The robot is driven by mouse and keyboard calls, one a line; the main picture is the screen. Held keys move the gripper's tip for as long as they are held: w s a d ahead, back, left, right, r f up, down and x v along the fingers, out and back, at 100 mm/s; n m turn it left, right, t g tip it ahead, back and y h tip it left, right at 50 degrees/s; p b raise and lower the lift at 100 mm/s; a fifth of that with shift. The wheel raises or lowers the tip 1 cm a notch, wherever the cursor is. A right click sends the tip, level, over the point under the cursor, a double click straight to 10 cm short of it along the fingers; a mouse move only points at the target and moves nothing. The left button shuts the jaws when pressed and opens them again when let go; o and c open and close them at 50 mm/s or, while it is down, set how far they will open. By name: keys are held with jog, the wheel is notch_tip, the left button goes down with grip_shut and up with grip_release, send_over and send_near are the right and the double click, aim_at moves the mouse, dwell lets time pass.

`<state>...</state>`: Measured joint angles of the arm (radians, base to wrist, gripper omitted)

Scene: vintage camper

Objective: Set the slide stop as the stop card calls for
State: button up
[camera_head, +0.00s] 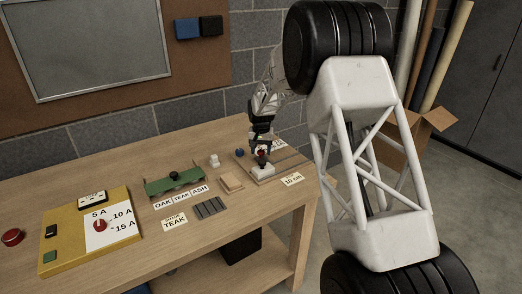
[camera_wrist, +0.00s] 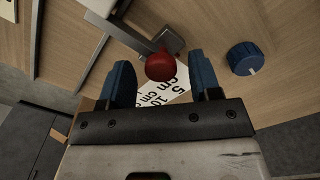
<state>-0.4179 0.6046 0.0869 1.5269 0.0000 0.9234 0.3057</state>
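The slide stop shows in the wrist view as a grey metal bracket (camera_wrist: 140,38) with a red ball knob (camera_wrist: 160,66). My gripper (camera_wrist: 160,72) is open, its blue fingers on either side of the red knob with gaps showing. In the head view my gripper (camera_head: 262,150) points down over the pale slide block (camera_head: 262,171) at the bench's right end. A white scale strip (camera_wrist: 166,92) with "5 cm" and "10 cm" lies beneath the knob, partly hidden by my gripper. The stop card (camera_head: 292,180) reads "10 cm" and lies near the bench's front right edge.
A blue knob (camera_wrist: 245,58) is beside the slide. On the wooden bench (camera_head: 140,165) are a green holder (camera_head: 175,183), a wood block (camera_head: 231,182), a dark slotted piece (camera_head: 211,208) and a yellow panel (camera_head: 70,245) with a red dial.

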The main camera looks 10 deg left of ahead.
grip_shut()
jog(key=w+d, duration=0.7)
dwell(0.3)
jog(key=shift+o, duration=0.4)
grip_release()
jog(key=shift+r, duration=0.15)
notch_tip(320, 180, up, 8)
jog(key=shift+f, duration=0.2)
jog(key=shift+d, duration=0.1)
